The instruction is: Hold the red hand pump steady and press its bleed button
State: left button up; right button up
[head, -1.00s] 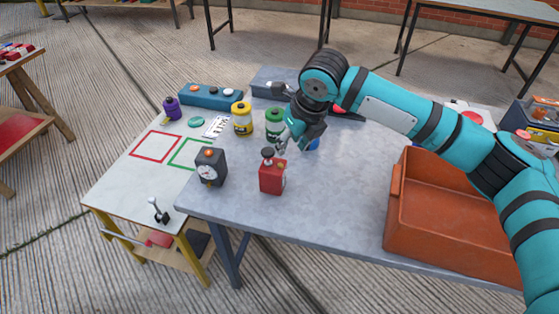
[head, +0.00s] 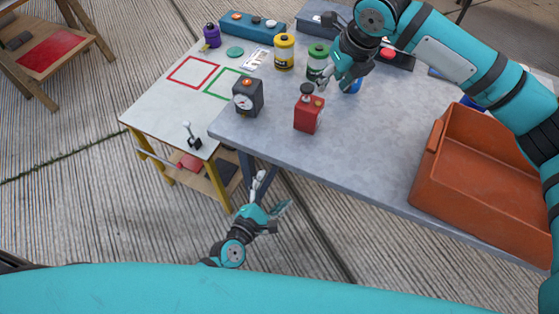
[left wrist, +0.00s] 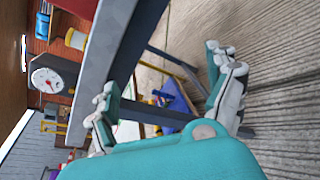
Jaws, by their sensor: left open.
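The red hand pump (head: 308,115) stands upright near the front left edge of the grey table, with a dark knob on top. A small yellowish spot shows at its upper right; I cannot tell whether it is the bleed button. In the left wrist view a dark red shape (left wrist: 78,7), perhaps the pump, is cut off at the top. My left gripper (head: 271,196) is open and empty, in front of and below the table edge, apart from the pump. My right gripper (head: 326,84) is just behind and right of the pump; its fingers overlap, so its opening is unclear.
A dark gauge box (head: 248,97) stands left of the pump; its dial also shows in the left wrist view (left wrist: 47,80). Green (head: 317,61) and yellow (head: 284,52) canisters stand behind. An orange bin (head: 480,185) fills the right side. The grey table's front edge (head: 330,173) lies above my left gripper.

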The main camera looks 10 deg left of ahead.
aim_at(304, 120)
pick_arm(q)
notch_tip(304, 120, up, 13)
jog(key=w+d+n+t, duration=0.1)
jog(key=d+n+t, duration=0.15)
jog(key=n, duration=0.65)
jog(key=shift+t, duration=0.25)
jog(key=x, duration=1.7)
jog(key=shift+w+r, duration=0.1)
jog(key=shift+w, duration=0.2)
jog(key=c, duration=1.7)
pick_arm(e)
jog(key=shift+c, duration=0.2)
grip_shut()
